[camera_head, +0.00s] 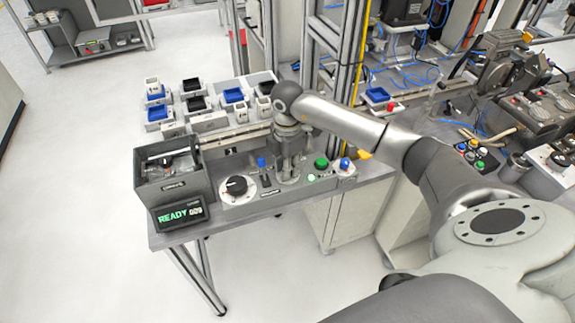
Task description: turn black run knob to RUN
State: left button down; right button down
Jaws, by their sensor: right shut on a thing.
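My right gripper (289,178) points down onto the grey control panel (222,200) at the front of the bench. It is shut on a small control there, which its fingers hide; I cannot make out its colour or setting. A black knob (236,186) on a round white dial shows at the panel's left end, apart from the gripper. I cannot read the dial's marks. A blue-topped control (261,163) stands just left of the gripper. A green button (321,163) and another blue-topped control (344,163) are to its right. My left gripper is out of view.
A dark grey bin (180,190) stands left of the panel. A display (180,215) reading READY sits in front of it. Several white holders with blue and black parts (195,100) are behind. A metal frame post (347,60) rises close behind my right arm.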

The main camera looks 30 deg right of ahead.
jog(key=shift+r, duration=0.1)
jog(key=c, duration=1.3)
grip_release()
jog(key=shift+o, duration=0.2)
notch_tip(320, 180, up, 12)
